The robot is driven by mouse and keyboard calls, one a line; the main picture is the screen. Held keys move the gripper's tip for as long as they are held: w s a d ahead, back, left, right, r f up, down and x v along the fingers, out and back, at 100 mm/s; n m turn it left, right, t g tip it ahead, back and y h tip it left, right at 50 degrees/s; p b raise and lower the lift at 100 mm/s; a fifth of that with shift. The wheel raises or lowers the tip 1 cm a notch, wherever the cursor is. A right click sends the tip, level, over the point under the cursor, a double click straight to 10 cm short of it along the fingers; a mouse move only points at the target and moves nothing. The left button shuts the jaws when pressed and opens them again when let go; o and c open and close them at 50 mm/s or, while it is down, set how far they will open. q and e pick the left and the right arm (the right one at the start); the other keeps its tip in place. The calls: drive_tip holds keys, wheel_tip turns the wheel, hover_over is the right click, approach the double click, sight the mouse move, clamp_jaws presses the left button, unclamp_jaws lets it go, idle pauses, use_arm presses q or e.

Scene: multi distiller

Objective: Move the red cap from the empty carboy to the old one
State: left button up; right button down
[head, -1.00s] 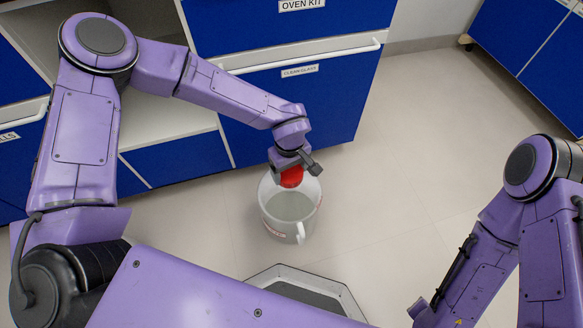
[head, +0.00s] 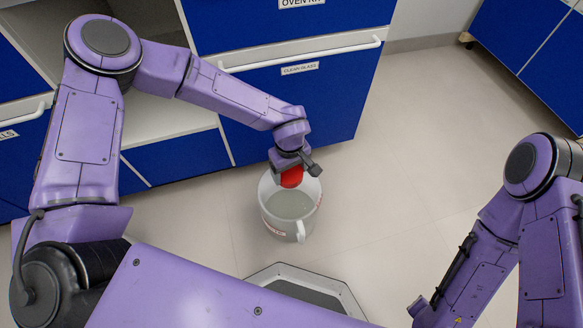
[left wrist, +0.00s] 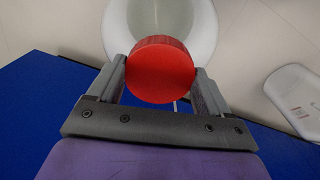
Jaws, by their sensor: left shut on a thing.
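The red cap (head: 291,177) is held between the two fingers of my left gripper (head: 291,171). In the left wrist view the cap (left wrist: 160,70) is a round red disc, with the left gripper's fingers (left wrist: 160,85) on either side. A white carboy (head: 291,228) with a side handle and red marking stands upright on the floor below, its wide top open. The cap overlaps the carboy's far rim in the head view; I cannot tell whether they touch. The carboy also shows behind the cap in the left wrist view (left wrist: 203,40). My right gripper is out of view.
A blue drawer cabinet (head: 340,100) stands just behind the carboy. A white, rounded object with a small label (left wrist: 297,100) lies at the right of the left wrist view. Clear floor (head: 400,170) extends right of the carboy.

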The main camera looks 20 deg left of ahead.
use_arm(q)
drive_tip(key=shift+f, duration=0.55)
drive_tip(key=o, duration=0.9)
drive_tip(key=shift+o, duration=0.2)
wheel_tip(320, 180, up, 11)
drive_tip(key=p, duration=0.4)
drive_tip(key=shift+f, duration=0.2)
